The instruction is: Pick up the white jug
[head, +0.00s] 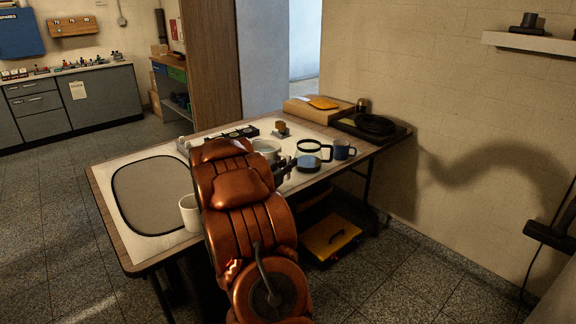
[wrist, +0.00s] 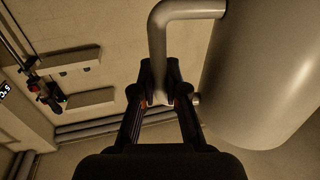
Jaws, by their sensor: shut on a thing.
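The white jug (wrist: 268,75) fills the right of the wrist view, pale and smooth, with its looped handle (wrist: 157,40) to its left. My gripper (wrist: 160,98) is shut on the lower part of this handle. In the head view a pale vessel (head: 266,147), which looks like the same jug, shows beside my dark gripper (head: 286,167), over the far part of the table. My orange arm hides part of it. I cannot tell whether its base touches the table.
A wall stands close on the right.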

